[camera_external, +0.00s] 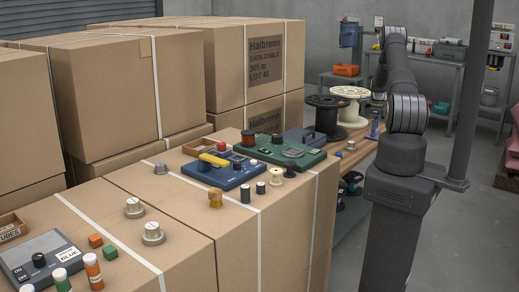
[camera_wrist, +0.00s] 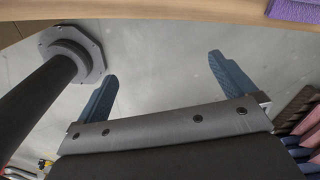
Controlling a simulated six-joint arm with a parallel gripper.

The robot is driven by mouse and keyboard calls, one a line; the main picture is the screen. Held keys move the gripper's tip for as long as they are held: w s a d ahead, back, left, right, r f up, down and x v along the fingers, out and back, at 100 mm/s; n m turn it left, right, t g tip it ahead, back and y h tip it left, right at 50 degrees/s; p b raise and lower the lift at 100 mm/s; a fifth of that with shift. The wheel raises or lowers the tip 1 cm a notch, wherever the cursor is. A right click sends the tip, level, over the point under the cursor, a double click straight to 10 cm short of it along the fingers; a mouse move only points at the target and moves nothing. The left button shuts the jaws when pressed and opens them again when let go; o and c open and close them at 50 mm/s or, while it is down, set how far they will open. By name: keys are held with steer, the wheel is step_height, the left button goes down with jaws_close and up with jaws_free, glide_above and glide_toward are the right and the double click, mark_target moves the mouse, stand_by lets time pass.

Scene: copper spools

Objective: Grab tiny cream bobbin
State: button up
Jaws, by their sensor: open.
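A tiny cream bobbin (camera_external: 276,177) stands on the cardboard box top in the external view, near its front right edge. A small dark spool (camera_external: 289,171) stands just to its right and a black cylinder (camera_external: 261,187) to its left. My gripper (camera_wrist: 163,66) is open in the wrist view, its two blue-grey fingers wide apart with nothing between them. It is away from the bobbin, which does not show in the wrist view. In the external view I cannot make out the fingers clearly beside my arm.
A wooden bench (camera_external: 352,154) holds a large black spool (camera_external: 327,117) and a large cream spool (camera_external: 350,105). A blue panel (camera_external: 226,172) and a green panel (camera_external: 287,150) lie behind the bobbin. Taller cartons (camera_external: 105,95) stand at the back left. Bare floor shows below my fingers.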

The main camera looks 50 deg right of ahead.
steer(key=c, duration=0.8)
steer(key=w+a+r+n, duration=0.1)
steer(key=w+a+r, duration=0.3)
steer(key=w+a, duration=0.4)
steer(key=w+a+r+n, duration=0.25)
steer(key=w+a, duration=0.25)
steer(key=a, duration=0.5)
steer(key=w+a+r+n, duration=0.1)
steer(key=w+a+r, duration=0.3)
steer(key=w+a, duration=0.4)
steer(key=w+a+r+n, duration=0.1)
steer(key=a+r, duration=0.1)
steer(key=a, duration=0.7)
steer(key=w+a+r, duration=0.1)
steer(key=a+r, duration=0.1)
steer(key=a, duration=0.6)
steer(key=s+a+r+n, duration=0.2)
steer(key=a+r, duration=0.1)
steer(key=a, duration=0.8)
step_height(320, 180, up, 6)
steer(key=n, duration=0.5)
glide_above(276, 170)
steer(key=f, duration=1.1)
steer(key=shift+a+f, duration=0.25)
steer(key=shift+f, duration=0.1)
steer(key=shift+s+d+f, duration=0.1)
steer(key=shift+f, duration=2.5)
